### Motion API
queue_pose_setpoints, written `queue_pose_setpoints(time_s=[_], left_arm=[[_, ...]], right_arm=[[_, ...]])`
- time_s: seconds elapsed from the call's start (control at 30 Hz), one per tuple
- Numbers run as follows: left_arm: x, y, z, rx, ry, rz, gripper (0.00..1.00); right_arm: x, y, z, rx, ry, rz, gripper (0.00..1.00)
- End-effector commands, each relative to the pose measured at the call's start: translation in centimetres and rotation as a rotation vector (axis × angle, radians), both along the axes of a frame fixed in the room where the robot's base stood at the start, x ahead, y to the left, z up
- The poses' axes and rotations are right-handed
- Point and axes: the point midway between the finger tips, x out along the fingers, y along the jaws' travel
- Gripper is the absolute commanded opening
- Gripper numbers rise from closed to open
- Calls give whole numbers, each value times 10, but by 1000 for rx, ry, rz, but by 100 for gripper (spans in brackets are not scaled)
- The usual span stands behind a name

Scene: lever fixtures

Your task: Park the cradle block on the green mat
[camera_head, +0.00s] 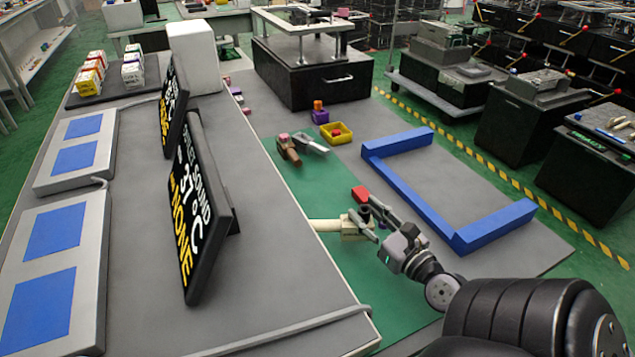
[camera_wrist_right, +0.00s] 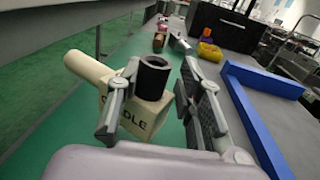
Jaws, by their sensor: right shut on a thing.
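The cradle block (camera_head: 345,228) is cream, with a pale bar sticking out to the left in the head view. In the right wrist view, the cradle block (camera_wrist_right: 143,115) shows dark lettering on its side and a dark hollow cylinder (camera_wrist_right: 153,78) standing on top. My right gripper (camera_head: 371,213) is shut on the cradle block, its fingers either side of the cylinder. The green mat (camera_head: 375,285) lies under and around the block; I cannot tell whether the block touches it. My left gripper is not in view.
A blue angular frame (camera_head: 430,205) lies right of the gripper. A red piece (camera_head: 360,193) shows close behind the fingers. A yellow tray (camera_head: 336,133) and brown and grey pieces (camera_head: 300,147) lie farther back. A dark display panel (camera_head: 205,205) stands left. The mat's near part is clear.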

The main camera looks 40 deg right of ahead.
Motion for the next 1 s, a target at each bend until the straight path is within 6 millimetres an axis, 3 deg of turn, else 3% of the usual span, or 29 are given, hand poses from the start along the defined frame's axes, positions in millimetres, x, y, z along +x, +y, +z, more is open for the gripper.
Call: queue_pose_setpoints(time_s=[0.23,0.5,0.8,1.0], left_arm=[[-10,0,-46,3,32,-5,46],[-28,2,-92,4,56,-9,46],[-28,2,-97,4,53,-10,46],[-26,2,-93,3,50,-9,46]], right_arm=[[31,-6,6,2,-6,-2,2],[92,-17,6,1,-7,-1,2],[159,-30,1,-1,-5,0,2],[174,-33,-1,-1,-1,0,2]])
